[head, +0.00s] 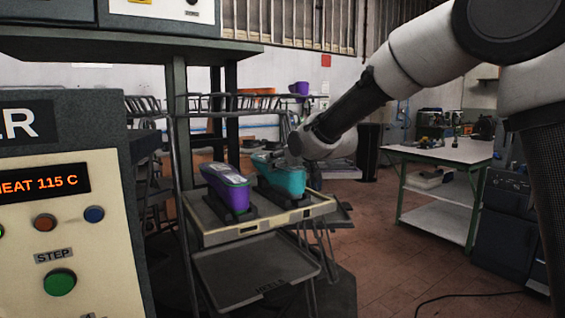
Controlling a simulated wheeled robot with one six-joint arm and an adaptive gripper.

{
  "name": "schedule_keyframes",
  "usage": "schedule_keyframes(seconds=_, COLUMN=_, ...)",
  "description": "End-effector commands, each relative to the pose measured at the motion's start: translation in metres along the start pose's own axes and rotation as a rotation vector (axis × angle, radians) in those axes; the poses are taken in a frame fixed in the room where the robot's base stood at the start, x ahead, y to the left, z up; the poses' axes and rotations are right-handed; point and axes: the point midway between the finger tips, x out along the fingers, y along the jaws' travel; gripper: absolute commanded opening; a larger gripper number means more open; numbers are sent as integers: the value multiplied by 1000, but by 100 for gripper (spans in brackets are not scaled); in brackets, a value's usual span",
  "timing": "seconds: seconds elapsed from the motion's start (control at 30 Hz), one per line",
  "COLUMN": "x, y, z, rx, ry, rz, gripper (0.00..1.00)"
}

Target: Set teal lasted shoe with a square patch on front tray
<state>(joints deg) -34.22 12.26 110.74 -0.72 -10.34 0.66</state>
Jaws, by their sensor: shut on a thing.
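A teal lasted shoe (287,181) stands at the right on the upper front tray (247,233), in or just over a dark cradle. My gripper (287,161) is at the top of the teal shoe and shut on it; the fingers are small and partly hidden by my wrist. A purple lasted shoe (229,193) with a light top sits in a dark cradle to the left on the same tray. I cannot make out a square patch on the teal shoe, nor tell whether its underside touches the cradle.
A lower tray (255,276) marked HEELS is below and looks empty. A control panel (60,215) showing HEAT 115 C stands close at the left. Racks with purple and orange items are behind. A workbench (440,152) stands at the right, with open floor before it.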

Motion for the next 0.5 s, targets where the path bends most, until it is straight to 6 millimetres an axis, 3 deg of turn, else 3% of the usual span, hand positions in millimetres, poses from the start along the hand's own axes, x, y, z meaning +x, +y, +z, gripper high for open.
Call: schedule_keyframes(seconds=0.5, x=1, y=0, z=2, rx=0, ry=4, rz=0, gripper=5)
